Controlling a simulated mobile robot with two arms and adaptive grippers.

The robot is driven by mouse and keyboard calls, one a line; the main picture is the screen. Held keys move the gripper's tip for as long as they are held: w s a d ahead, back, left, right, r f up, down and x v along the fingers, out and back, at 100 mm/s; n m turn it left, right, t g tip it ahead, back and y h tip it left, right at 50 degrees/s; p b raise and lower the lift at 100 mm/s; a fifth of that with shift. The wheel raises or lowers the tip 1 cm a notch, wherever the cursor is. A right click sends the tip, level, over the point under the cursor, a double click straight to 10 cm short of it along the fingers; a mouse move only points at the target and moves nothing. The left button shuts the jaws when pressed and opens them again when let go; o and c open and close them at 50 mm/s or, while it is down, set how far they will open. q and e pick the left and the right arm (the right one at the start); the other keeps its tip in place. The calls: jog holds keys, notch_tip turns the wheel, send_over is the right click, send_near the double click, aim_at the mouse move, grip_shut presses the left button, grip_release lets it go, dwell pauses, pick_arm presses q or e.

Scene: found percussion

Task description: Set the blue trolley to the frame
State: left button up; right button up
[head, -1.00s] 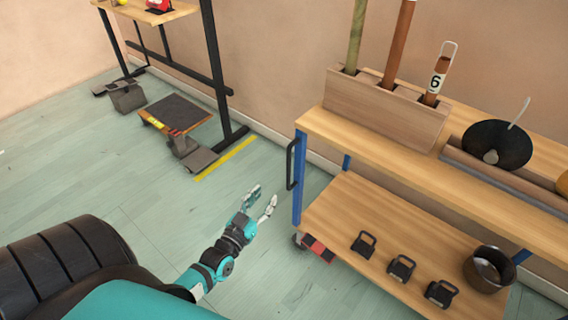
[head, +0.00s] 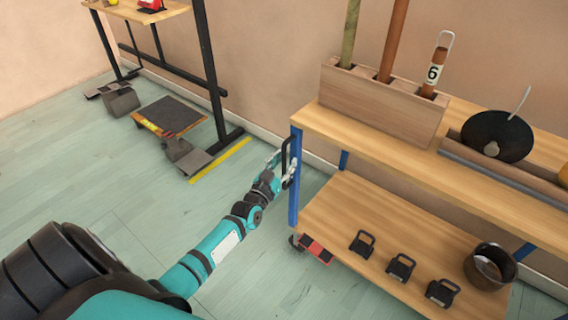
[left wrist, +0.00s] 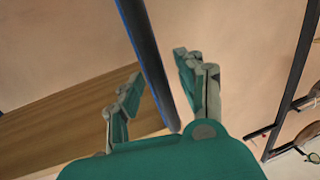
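The blue trolley (head: 294,200) has blue posts and two wooden shelves and stands at the right in the head view. A black handle (head: 292,143) is on its left end post. My left gripper (head: 281,166) is at this handle, with its fingers spread. In the left wrist view, a dark bar (left wrist: 147,62) runs between the two open fingers (left wrist: 157,84), with gaps visible. The black frame (head: 212,85) stands at the upper left, apart from the trolley. My right gripper is out of view.
A yellow strip (head: 220,160) lies on the floor by the frame's foot. A dark-topped pedal platform (head: 170,115) is left of it. The trolley carries a wooden tube holder (head: 380,108), a dark pan (head: 497,136), a pot (head: 490,267) and black clamps. Floor between trolley and frame is clear.

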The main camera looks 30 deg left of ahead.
pick_arm(q)
jog(key=shift+c, duration=0.2)
grip_shut()
jog(key=shift+d+f, duration=0.1)
jog(key=shift+f, duration=0.15)
